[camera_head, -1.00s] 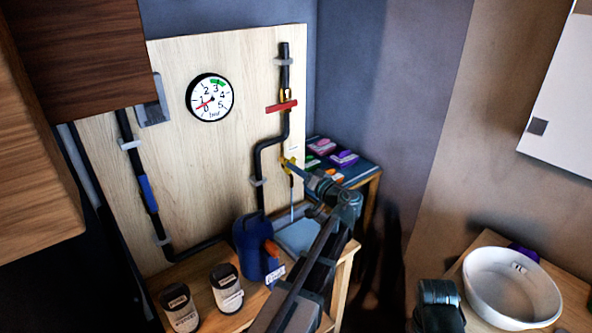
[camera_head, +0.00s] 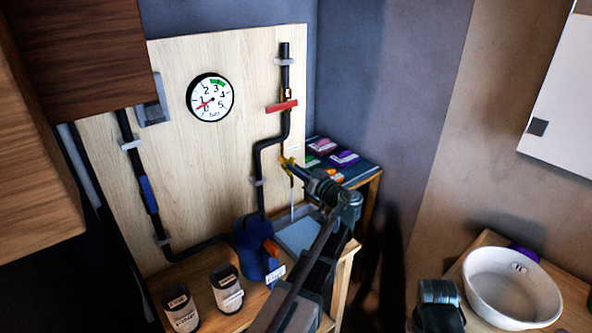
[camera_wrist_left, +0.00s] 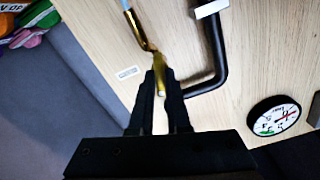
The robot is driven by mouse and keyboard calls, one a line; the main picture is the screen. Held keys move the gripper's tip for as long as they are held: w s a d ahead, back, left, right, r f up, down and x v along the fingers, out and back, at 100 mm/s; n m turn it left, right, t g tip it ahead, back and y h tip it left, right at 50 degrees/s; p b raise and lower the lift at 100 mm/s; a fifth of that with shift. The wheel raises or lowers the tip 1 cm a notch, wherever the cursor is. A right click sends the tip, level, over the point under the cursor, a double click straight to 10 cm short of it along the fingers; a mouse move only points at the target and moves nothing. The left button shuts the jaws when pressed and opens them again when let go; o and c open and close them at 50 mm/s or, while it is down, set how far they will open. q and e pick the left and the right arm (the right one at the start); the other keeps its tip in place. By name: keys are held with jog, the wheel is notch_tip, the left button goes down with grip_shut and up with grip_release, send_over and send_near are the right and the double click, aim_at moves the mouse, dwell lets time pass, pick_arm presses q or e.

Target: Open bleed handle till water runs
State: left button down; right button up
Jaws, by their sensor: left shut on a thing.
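The small yellow bleed handle (camera_head: 283,160) is on the black pipe, low on the wooden board. My left gripper (camera_head: 289,163) is shut on it. In the left wrist view the yellow handle (camera_wrist_left: 160,88) sits between the two dark fingertips (camera_wrist_left: 160,80), which hide part of it. A thin brass spout (camera_wrist_left: 136,30) runs from there, with a pale blue line at its end. In the head view a thin pale line (camera_head: 292,208) drops below the spout toward the tray (camera_head: 300,238); it looks like water. My right gripper's fingers do not show.
A pressure gauge (camera_head: 210,97) reads low, its needle near the red part. A red lever (camera_head: 282,106) lies across the pipe above. A blue vessel (camera_head: 247,240) and two labelled cups (camera_head: 227,288) stand on the bench. A white basin (camera_head: 512,287) is at right.

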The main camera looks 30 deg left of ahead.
pick_arm(q)
jog(key=shift+n, duration=0.9)
jog(key=c, duration=1.2)
grip_release()
jog(key=shift+o, duration=0.2)
jog(key=v, duration=1.4)
jog(key=shift+f, duration=0.1)
